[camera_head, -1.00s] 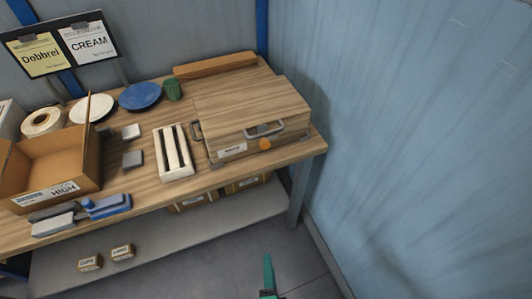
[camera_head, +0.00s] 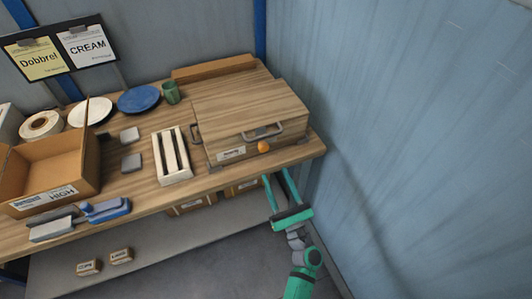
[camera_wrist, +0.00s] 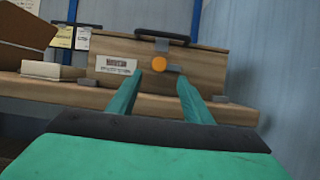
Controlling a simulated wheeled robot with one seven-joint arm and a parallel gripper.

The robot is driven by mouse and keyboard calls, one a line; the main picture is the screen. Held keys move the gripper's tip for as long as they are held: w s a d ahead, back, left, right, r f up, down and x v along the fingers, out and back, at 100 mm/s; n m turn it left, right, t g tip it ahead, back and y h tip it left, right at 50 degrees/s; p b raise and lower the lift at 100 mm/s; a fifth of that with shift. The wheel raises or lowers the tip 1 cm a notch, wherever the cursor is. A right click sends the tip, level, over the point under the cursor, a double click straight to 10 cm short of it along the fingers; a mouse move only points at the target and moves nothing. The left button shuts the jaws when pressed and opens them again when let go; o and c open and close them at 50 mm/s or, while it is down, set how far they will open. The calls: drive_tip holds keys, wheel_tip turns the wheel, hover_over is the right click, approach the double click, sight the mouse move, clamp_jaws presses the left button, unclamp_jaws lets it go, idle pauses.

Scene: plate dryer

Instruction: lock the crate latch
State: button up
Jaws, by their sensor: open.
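The wooden crate (camera_head: 235,110) stands closed at the right end of the workbench. Its front carries a dark handle, a white label and the orange round latch knob (camera_head: 264,147). In the wrist view the knob (camera_wrist: 159,64) sits on the crate front (camera_wrist: 215,68), with a small grey plate beside it on the right. My green gripper (camera_head: 278,177) is open and empty, in front of and below the knob. In the wrist view my two fingers (camera_wrist: 159,83) point at the crate front, with the knob seen between their tips; they appear apart from it.
A white slotted tray (camera_head: 172,155) lies left of the crate, and an open cardboard box (camera_head: 50,170) stands farther left. The bench's front edge (camera_head: 215,183) is just behind my fingers. A blue wall (camera_head: 420,130) rises close on the right.

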sight(265, 150)
drive_tip(key=x, duration=0.9)
drive_tip(key=shift+w+a, duration=0.15)
drive_tip(key=shift+w, duration=0.2)
drive_tip(key=c, duration=1.1)
drive_tip(key=shift+o, duration=0.2)
